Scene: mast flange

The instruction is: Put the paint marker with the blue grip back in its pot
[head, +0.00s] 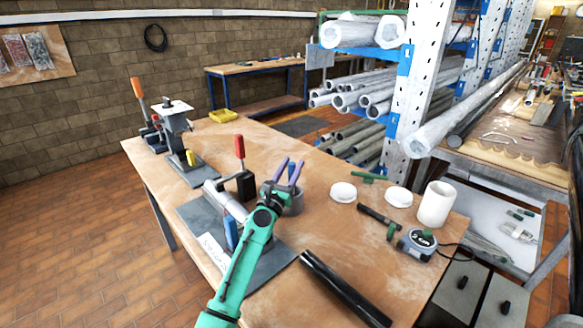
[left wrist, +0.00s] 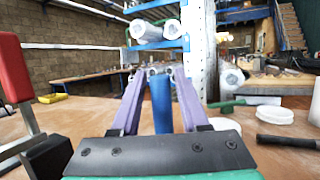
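My left gripper (head: 290,163) reaches over the workbench, its purple fingers pointing away from me. In the left wrist view a blue cylinder, which looks like the blue grip of the paint marker (left wrist: 161,104), stands upright between the fingers, and the fingertips close on its upper end. Its lower end is hidden by the gripper body. A grey pot (head: 296,204) stands on the bench just below and right of the fingers, partly covered by the gripper. Whether the marker's lower end is inside the pot I cannot tell. My right gripper is not in view.
A red-handled clamp (head: 239,150) stands left of the gripper. A grey plate (head: 268,268) bears a tube and a blue upright piece (head: 231,234). White discs, a white roll (head: 436,204), a tape measure (head: 417,244) and a dark tube (head: 343,288) lie to the right.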

